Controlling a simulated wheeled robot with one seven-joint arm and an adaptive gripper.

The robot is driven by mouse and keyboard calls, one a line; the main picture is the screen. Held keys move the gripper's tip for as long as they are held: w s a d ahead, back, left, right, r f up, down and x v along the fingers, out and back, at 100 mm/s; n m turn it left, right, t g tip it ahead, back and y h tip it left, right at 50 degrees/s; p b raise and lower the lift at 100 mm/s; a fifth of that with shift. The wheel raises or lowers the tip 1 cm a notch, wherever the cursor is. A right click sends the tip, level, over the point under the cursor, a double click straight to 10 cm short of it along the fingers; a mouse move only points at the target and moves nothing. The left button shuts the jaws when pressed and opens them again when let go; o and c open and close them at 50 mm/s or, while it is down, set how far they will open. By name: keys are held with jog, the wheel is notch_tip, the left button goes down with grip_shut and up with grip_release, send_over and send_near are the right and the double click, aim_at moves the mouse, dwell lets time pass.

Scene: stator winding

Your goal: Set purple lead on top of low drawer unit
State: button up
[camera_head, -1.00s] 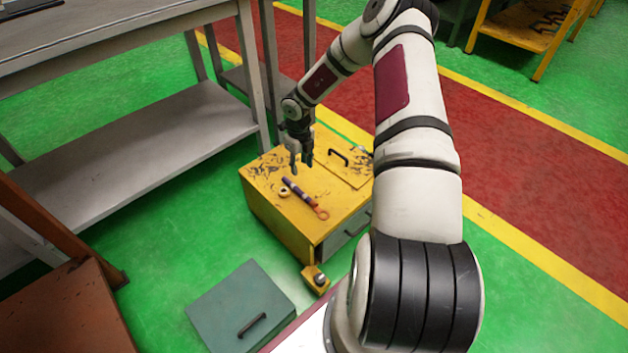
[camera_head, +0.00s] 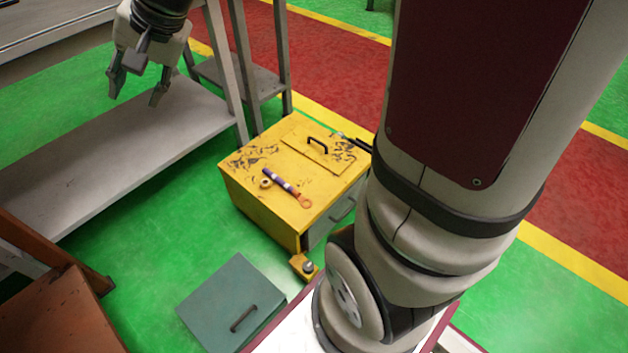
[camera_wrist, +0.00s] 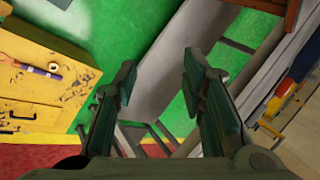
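The purple lead (camera_head: 280,182), a short stick with purple and white bands and an orange ring end, lies on top of the low yellow drawer unit (camera_head: 265,213). It also shows in the wrist view (camera_wrist: 30,67) at the left, on the yellow top (camera_wrist: 55,92). My gripper (camera_head: 138,90) is raised at the upper left in the head view, over the grey bench's lower shelf and well apart from the lead. Its two fingers are spread with nothing between them; the wrist view also shows the open gripper (camera_wrist: 155,85).
A small ring (camera_head: 265,183) lies beside the lead. A black-handled panel (camera_head: 318,148) is at the back of the drawer unit's top. A grey-green box (camera_head: 232,300) stands on the floor in front. The grey bench's lower shelf (camera_head: 130,160) is bare.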

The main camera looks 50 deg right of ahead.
jog(key=s+a+r+n+g, duration=0.1)
jog(key=s+n+g, duration=0.15)
jog(key=s, duration=0.55)
jog(key=s+a+r+n+g, duration=0.1)
jog(key=s+n, duration=0.2)
jog(key=s, duration=0.6)
jog(key=s+d+f+n+g+h, duration=0.1)
jog(key=s+d+h, duration=0.1)
jog(key=s, duration=0.6)
jog(key=s+d+f+n+g+h, duration=0.1)
jog(key=s+d, duration=0.3)
jog(key=s, duration=0.5)
jog(key=shift+d+f+n+h, duration=0.25)
jog(key=shift+d+n+h, duration=0.15)
jog(key=shift+n+h, duration=0.25)
notch_tip(320, 180, up, 27)
jog(key=t+p, duration=0.3)
jog(key=p, duration=2.2)
jog(key=shift+d, duration=0.2)
jog(key=shift+t, duration=0.25)
jog(key=shift+c, duration=0.4)
jog(key=shift+w+d, duration=0.1)
